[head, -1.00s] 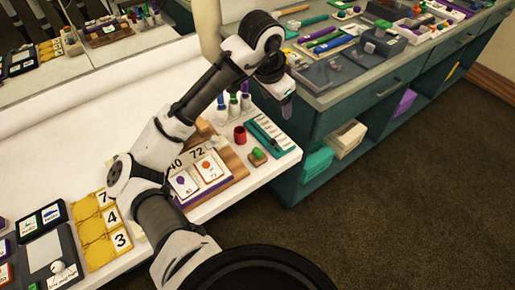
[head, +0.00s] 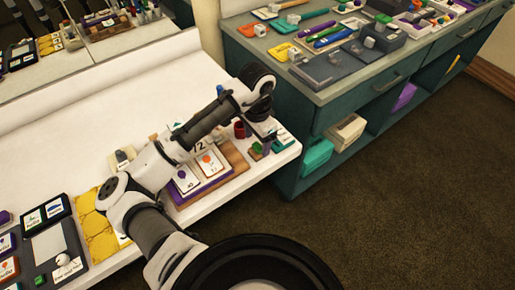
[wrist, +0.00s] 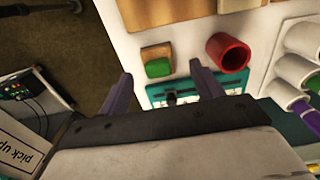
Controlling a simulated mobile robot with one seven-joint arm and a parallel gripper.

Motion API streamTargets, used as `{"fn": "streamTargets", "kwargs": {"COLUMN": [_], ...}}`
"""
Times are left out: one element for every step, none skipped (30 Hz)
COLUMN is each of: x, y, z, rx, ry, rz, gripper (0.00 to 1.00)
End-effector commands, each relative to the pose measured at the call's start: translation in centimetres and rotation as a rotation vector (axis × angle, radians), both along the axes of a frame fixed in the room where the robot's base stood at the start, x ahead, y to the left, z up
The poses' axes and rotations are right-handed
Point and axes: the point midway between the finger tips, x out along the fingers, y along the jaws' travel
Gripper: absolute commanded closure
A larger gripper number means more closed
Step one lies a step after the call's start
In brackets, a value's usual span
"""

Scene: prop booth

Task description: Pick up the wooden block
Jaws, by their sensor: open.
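A small wooden block (wrist: 154,51) with a green piece on it shows in the wrist view, at the upper middle. In the head view the block (head: 256,154) is at the front right of the white table, close beside my gripper. My gripper (wrist: 163,88) is open and empty, with its two purple fingers apart. In the wrist view the block appears just beyond the fingertips, roughly between their lines. In the head view my gripper (head: 269,141) is low over the table corner and partly hides the things behind it.
A red cup (wrist: 228,53) stands close to the block. A teal tray (wrist: 184,88) lies under and beside the fingers. White holders (wrist: 298,71) stand at the right of the wrist view. A wooden board with cards (head: 228,163) lies left of the block in the head view.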

Motion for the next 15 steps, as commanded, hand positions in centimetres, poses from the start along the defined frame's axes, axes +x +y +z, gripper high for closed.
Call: {"fn": "streamTargets", "kwargs": {"x": [-0.2,-0.2,-0.3,-0.2,-0.2,-0.2,-0.2,-0.2,-0.2,-0.2,-0.2,-0.2,-0.2,-0.2,-0.2], "y": [0.0,0.0,-0.1,-0.1,-0.1,-0.1,-0.1,-0.2,-0.2,-0.2,-0.2,-0.2,-0.2,-0.2,-0.2], "z": [-0.4,-0.9,-1.4,-2.0,-2.4,-2.8,-3.1,-3.3,-3.5,-3.6,-3.7,-3.7,-3.7,-3.7,-3.7], "rx": [0.000,0.001,0.000,0.000,0.000,0.000,0.000,-0.001,-0.001,-0.001,-0.001,-0.001,-0.001,-0.001,-0.001], "ry": [0.003,0.002,0.003,0.003,0.002,0.001,0.001,0.001,0.001,0.000,0.000,0.000,0.000,0.000,0.000], "rz": [0.001,0.002,0.002,0.002,0.002,0.002,0.002,0.001,0.001,0.001,0.001,0.001,0.001,0.001,0.001], "gripper": [0.35,0.35,0.35,0.35,0.35,0.35,0.35,0.35,0.35,0.35,0.35,0.35,0.35,0.35,0.35]}}
